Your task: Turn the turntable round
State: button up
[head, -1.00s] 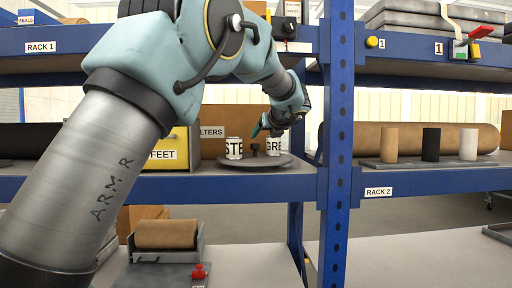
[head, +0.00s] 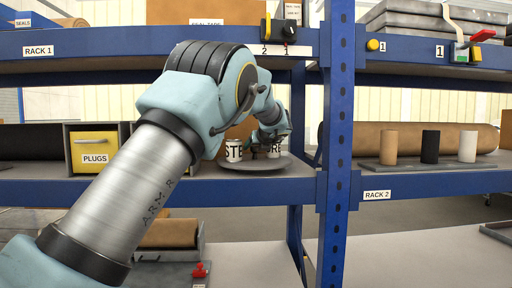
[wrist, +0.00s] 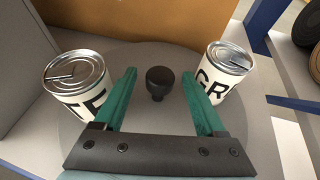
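The turntable (head: 238,169) is a round grey disc on the middle shelf of the left rack; it also shows in the wrist view (wrist: 150,128). A black knob (wrist: 160,82) stands up from it. Two silver-topped white cans stand on it: one lettered "STE" (head: 233,150) at left and one lettered "GRE" (wrist: 229,72) at right. My gripper (wrist: 159,73) is open, its teal fingers on either side of the knob, with gaps showing on both sides. In the head view my arm hides the knob and part of the GRE can.
A brown board (wrist: 160,20) rises behind the turntable. The blue upright (head: 338,150) is to the right, and the upper shelf beam (head: 120,46) runs above my gripper.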

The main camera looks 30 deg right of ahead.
grip_shut()
dwell(0.3)
dwell(0.9)
